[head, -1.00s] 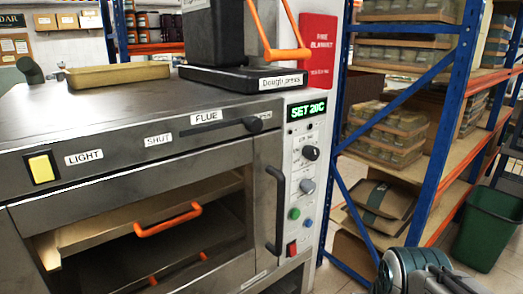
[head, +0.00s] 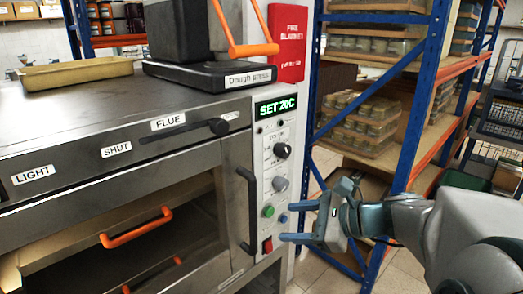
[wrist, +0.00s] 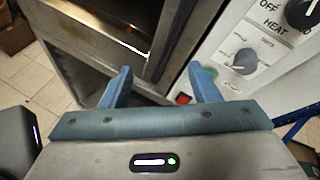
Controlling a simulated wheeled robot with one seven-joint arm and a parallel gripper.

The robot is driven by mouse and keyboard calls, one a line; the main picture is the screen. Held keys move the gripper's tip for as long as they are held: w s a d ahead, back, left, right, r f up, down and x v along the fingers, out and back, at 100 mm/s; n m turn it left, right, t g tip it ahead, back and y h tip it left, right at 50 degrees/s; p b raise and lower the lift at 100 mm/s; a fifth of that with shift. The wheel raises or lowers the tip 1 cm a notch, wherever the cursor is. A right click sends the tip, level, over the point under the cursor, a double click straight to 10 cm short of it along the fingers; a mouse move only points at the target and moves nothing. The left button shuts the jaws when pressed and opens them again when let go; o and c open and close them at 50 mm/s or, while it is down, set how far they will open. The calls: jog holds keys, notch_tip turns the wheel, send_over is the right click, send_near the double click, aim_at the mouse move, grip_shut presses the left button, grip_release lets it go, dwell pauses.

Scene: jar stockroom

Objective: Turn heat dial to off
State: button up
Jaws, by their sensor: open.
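The heat dial is the black round knob (head: 283,150) on the white control panel (head: 262,185) at the oven's right side. In the wrist view this black knob (wrist: 306,12) is cut by the top right corner, with OFF and HEAT printed beside it. Its exact setting is too small to tell. The green display (head: 276,106) above it reads SET 20C. My gripper (head: 298,221) is open and empty, right of the panel's lower part and below the heat dial. In the wrist view my gripper (wrist: 160,70) has both fingers apart with nothing between them.
The black oven door handle (head: 247,210) stands out left of the panel. A blue rack (head: 410,120) stands close on the right.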

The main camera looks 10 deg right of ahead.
aim_at(287, 154)
jog(key=w+d+r+m+t, duration=0.5)
jog(key=d+r+m+t, duration=0.2)
jog(key=d+m, duration=0.15)
jog(key=shift+n, duration=0.25)
jog(key=p+x, duration=0.1)
jog(key=x, duration=0.5)
jog(key=p+x, duration=0.2)
jog(key=x, duration=0.5)
jog(key=shift+w+d, duration=0.25)
jog(key=shift+w, duration=0.1)
jog(key=c, duration=1)
